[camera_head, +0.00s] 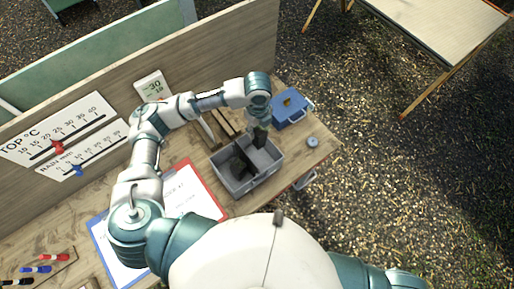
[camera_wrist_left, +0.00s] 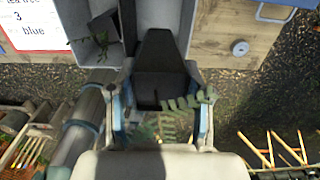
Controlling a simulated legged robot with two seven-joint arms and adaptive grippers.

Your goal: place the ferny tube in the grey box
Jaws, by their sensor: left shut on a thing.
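The grey box (camera_head: 236,192) stands on the wooden bench, with a divider across it and dark contents in its left compartment. Part of it shows in the left wrist view (camera_wrist_left: 84,52). My left gripper (camera_head: 260,137) reaches down over the box's right compartment. In the left wrist view its fingers (camera_wrist_left: 160,110) are shut on the ferny tube (camera_wrist_left: 165,124), whose green fronds show between them. The tube's full outline is hard to make out, and the gripper hides it in the head view. My right gripper is out of view.
A blue box with a handle (camera_head: 288,112) stands behind and to the right of the grey box. A small grey round piece (camera_head: 312,142) lies near the bench edge. A red-edged clipboard (camera_head: 190,193) lies left of the grey box. A wooden panel rises behind.

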